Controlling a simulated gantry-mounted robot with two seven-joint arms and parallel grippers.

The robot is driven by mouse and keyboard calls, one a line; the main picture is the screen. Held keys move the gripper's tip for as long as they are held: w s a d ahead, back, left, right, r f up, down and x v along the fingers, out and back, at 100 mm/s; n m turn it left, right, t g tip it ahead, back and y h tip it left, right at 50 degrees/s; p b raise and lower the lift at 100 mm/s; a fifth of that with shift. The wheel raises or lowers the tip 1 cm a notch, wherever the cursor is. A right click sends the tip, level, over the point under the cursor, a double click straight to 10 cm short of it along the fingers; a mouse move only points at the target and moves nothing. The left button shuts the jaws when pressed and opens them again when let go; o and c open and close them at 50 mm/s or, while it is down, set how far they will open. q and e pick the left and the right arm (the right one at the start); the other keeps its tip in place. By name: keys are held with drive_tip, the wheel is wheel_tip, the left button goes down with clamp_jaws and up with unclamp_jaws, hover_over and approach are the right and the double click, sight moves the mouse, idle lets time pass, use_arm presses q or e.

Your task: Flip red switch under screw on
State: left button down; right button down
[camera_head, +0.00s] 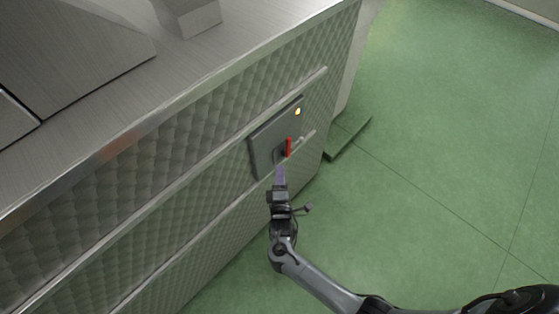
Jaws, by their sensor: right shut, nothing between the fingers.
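The red switch (288,146) sticks out of a grey switch panel (265,139) on the front of a quilted metal machine. A small lit yellow-orange lamp (297,111) sits near the panel's upper right corner. My right gripper (280,168) is shut and empty, just below the red switch at the panel's lower edge. Its purple-tinted fingertips point up toward the switch. I cannot tell whether they touch it. My left gripper is out of view. No screw can be made out.
The machine's brushed metal top (120,112) lies at the left. Open green floor (450,130) spreads to the right, with a low green slab (347,136) by the machine's corner.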

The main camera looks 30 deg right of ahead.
drive_tip(key=v, duration=0.3)
drive_tip(key=shift+s+a+r, duration=0.1)
drive_tip(key=shift+a, duration=0.1)
idle(0.3)
